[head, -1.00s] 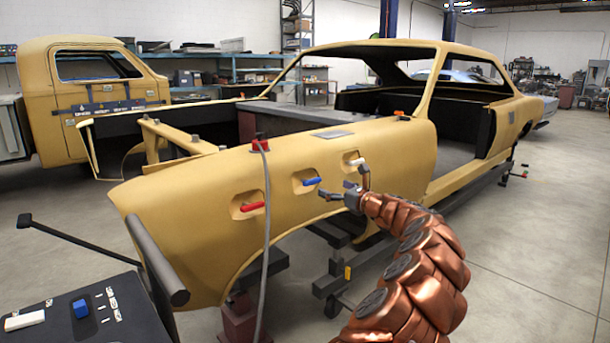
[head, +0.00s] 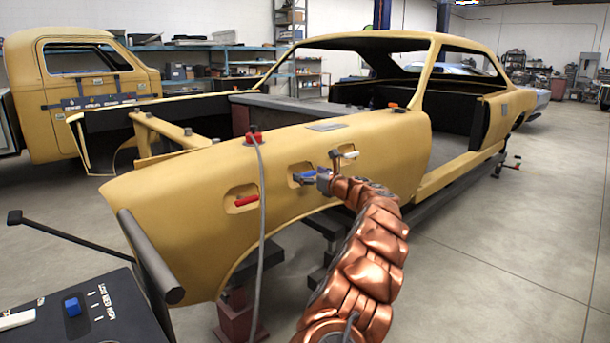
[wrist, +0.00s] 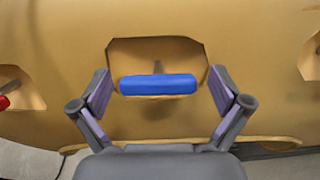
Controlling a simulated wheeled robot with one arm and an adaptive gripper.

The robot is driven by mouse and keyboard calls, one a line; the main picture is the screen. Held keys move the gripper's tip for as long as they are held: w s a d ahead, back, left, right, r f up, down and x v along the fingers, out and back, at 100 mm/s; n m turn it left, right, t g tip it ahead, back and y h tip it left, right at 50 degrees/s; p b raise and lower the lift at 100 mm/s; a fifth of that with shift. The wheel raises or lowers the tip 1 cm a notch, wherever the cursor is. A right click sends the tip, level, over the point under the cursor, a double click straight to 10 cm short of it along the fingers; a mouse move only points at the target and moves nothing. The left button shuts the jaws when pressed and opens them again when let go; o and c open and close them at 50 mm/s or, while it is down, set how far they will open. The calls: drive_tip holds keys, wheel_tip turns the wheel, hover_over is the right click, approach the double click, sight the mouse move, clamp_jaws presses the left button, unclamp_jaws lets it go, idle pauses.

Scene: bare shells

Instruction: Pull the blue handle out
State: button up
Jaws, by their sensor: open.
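The blue handle (wrist: 158,85) is a short horizontal bar in a recess of the yellow car-body side panel. In the wrist view it lies between the two fingers of my open gripper (wrist: 160,92), with a visible space on each side. In the head view the blue handle (head: 304,176) is partly hidden by my gripper (head: 318,174), which is right at its recess. I cannot tell the exact depth between the fingers and the bar.
A red handle (head: 246,200) sits in a recess to the left, and a white handle (head: 349,154) to the right. A grey cable (head: 263,215) hangs down the panel between the red and blue handles. A dark control box (head: 105,310) stands at the lower left.

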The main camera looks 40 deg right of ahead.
drive_tip(key=shift+w, duration=0.35)
